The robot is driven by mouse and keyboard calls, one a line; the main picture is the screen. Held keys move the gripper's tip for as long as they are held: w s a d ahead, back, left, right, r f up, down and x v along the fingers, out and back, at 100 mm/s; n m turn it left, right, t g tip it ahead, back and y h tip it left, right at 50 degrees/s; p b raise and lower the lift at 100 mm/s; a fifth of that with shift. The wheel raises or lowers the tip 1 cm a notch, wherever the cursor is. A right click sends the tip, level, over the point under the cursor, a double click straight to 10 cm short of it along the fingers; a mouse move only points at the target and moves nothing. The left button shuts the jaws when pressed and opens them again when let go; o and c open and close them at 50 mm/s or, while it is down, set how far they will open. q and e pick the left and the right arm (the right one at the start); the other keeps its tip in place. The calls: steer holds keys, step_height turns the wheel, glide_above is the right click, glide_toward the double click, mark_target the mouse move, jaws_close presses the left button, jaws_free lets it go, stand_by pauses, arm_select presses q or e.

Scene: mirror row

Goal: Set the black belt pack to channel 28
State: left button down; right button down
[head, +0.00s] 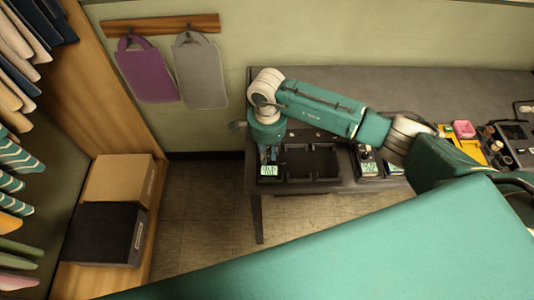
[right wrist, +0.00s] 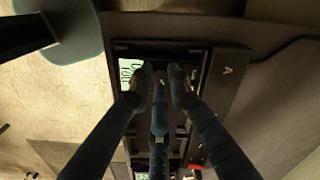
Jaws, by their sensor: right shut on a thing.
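The black belt pack (head: 270,180) sits at the left end of the dark table, its lit, pale green display facing up. In the right wrist view the pack (right wrist: 228,85) fills the middle, with a letter A on its dark face. Its display (right wrist: 128,72) is partly covered by a finger, and I cannot read the channel. My right gripper (head: 268,150) points down at the pack's upper part. In the wrist view its fingertips (right wrist: 160,78) are close together, shut on a small part of the pack that they mostly hide. My left gripper is not in view.
An empty black tray (head: 312,177) lies right of the pack. Another small device with a display (head: 368,168) stands beyond it. Yellow and pink items (head: 463,130) are farther right. Boxes (head: 108,235) stand at the left, and clear floor (head: 205,215) lies between them and the table.

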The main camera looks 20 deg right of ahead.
steer(key=m+b, duration=0.2)
steer(key=m, duration=0.1)
steer(key=shift+f+b, duration=0.25)
steer(key=shift+b, duration=0.1)
steer(key=shift+r+m+b, duration=0.2)
steer(key=shift+m+b, duration=0.2)
steer(key=shift+m, duration=0.4)
steer(key=c, duration=1.6)
jaws_free()
step_height(320, 180, up, 12)
steer(key=shift+r, duration=0.1)
